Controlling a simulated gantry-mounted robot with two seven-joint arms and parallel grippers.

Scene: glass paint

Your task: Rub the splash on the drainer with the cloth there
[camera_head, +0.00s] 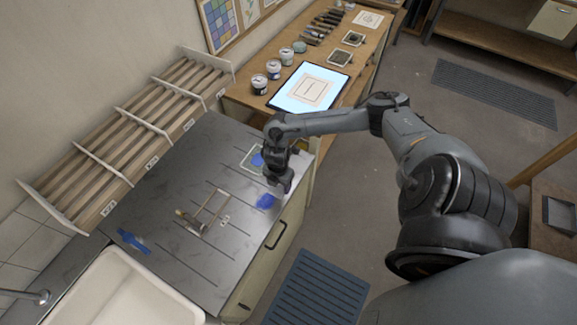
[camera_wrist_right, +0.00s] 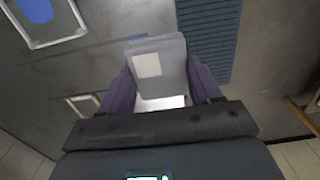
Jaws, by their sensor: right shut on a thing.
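The grey metal drainer (camera_head: 165,190) lies beside the sink, with dark grooves in its top. My right gripper (camera_head: 283,184) is low over its right end and is shut on a grey, folded-looking thing with a pale square patch (camera_wrist_right: 172,80), probably the cloth. A blue patch (camera_head: 266,201) lies on the drainer just beside the gripper. A second blue patch (camera_head: 257,159) lies inside a pale outline behind it. Another ragged blue patch (camera_head: 132,240) lies near the sink. I cannot tell which is the splash, or whether the held thing touches the drainer. My left gripper is not in view.
A wooden-handled tool (camera_head: 192,222) lies mid-drainer. The white sink (camera_head: 125,290) is at the near left. A slatted wooden rack (camera_head: 130,145) runs along the wall. Paint jars (camera_head: 259,84) and a lit panel (camera_head: 325,73) stand on the bench behind. A blue mat (camera_head: 315,290) lies on the floor.

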